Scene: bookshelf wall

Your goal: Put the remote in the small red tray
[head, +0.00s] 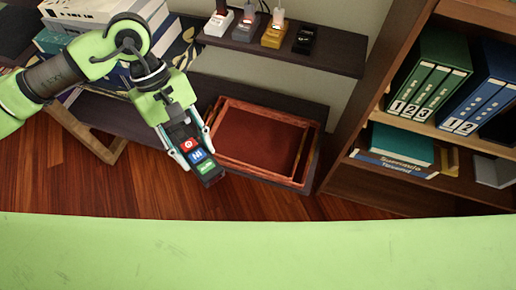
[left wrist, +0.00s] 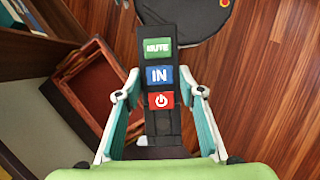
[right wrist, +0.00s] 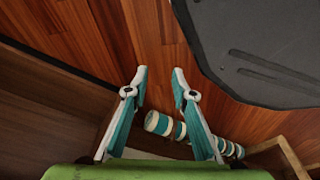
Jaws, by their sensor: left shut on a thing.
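The remote (head: 205,165) is dark with red, blue and green buttons. My left gripper (head: 191,161) is shut on it and holds it over the floor, left of the tray. In the left wrist view the remote (left wrist: 160,95) points away between the two fingers (left wrist: 158,82). The red tray (head: 265,139) has a wooden rim and a bare red inside; it stands on a low dark shelf and looks empty. It also shows at the left of the left wrist view (left wrist: 88,92). My right gripper (right wrist: 160,75) shows in its wrist view, open and empty, fingertips apart.
A dark wall shelf (head: 285,48) with several small items hangs above the tray. A bookcase (head: 345,105) with binders stands at the right. Books (head: 95,12) are stacked at the upper left. Teal-and-white striped objects (right wrist: 158,122) lie below the right gripper.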

